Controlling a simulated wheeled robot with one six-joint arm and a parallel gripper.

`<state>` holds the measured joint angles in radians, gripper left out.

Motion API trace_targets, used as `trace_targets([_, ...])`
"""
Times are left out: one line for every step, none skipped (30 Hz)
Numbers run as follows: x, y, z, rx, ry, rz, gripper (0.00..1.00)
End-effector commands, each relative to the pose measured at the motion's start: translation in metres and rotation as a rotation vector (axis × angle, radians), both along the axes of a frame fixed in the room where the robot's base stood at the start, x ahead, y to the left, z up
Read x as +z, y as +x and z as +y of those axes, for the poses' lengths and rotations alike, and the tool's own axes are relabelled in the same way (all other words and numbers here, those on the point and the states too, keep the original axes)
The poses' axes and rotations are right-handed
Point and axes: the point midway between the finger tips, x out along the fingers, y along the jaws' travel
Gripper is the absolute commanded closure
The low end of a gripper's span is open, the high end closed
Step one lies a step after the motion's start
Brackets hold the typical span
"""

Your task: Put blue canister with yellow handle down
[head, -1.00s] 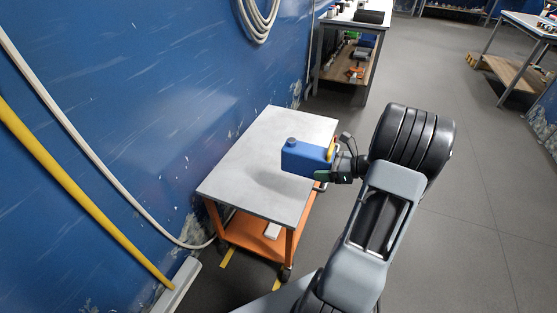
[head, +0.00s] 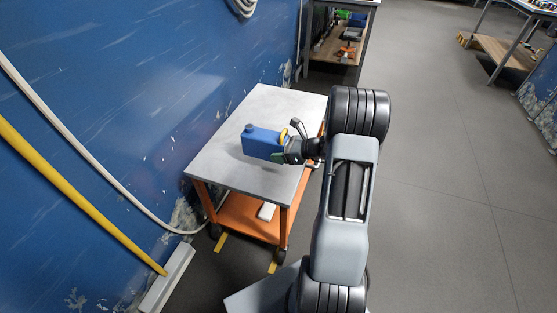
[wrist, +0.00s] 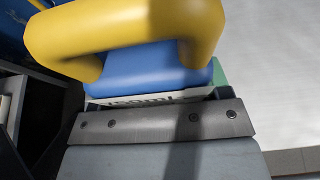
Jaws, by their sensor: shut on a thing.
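I cannot tell for sure whether the canister's base touches the cart top. In the wrist view the yellow handle (wrist: 130,28) and the blue body (wrist: 150,70) fill the upper part, close against my gripper (wrist: 160,105). The canister's underside is hidden.
The cart has an orange lower shelf (head: 246,214) with a white item (head: 266,211) on it. A blue wall (head: 110,110) with hoses stands close on the left. A workbench (head: 335,48) stands behind. The cart top around the canister is clear, and open floor lies right.

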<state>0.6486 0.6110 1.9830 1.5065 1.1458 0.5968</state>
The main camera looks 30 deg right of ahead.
Motion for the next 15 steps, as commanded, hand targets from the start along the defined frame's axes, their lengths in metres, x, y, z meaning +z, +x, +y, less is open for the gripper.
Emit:
trace_targets([-0.001,0.001,0.001,0.0,0.0,-0.001,0.59])
trace_targets([-0.002,0.001,0.001,0.0,0.0,-0.001,0.59])
trace_targets([-0.004,0.002,0.002,0.0,0.001,-0.001,0.59])
trace_targets([-0.005,0.003,0.002,0.0,0.001,-0.001,0.59])
trace_targets([-0.008,0.004,0.004,0.001,0.002,0.0,0.59])
trace_targets([-0.012,0.007,0.005,0.001,0.001,0.001,0.59])
trace_targets([-0.015,0.008,0.006,0.0,0.002,0.002,0.59])
trace_targets([-0.02,0.007,0.006,-0.001,0.002,0.002,0.59])
trace_targets([-0.026,0.007,0.005,-0.002,0.003,0.003,0.59])
trace_targets([-0.031,0.007,0.005,-0.002,0.002,0.003,0.59])
trace_targets([-0.035,0.007,0.005,-0.001,0.002,0.002,0.59])
trace_targets([-0.039,0.007,0.005,-0.001,0.001,0.001,0.59])
trace_targets([-0.041,0.007,0.005,-0.002,0.001,0.001,0.59])
trace_targets([-0.042,0.007,0.005,-0.002,0.001,0.001,0.59])
trace_targets([-0.042,0.007,0.005,-0.001,0.001,0.0,0.59])
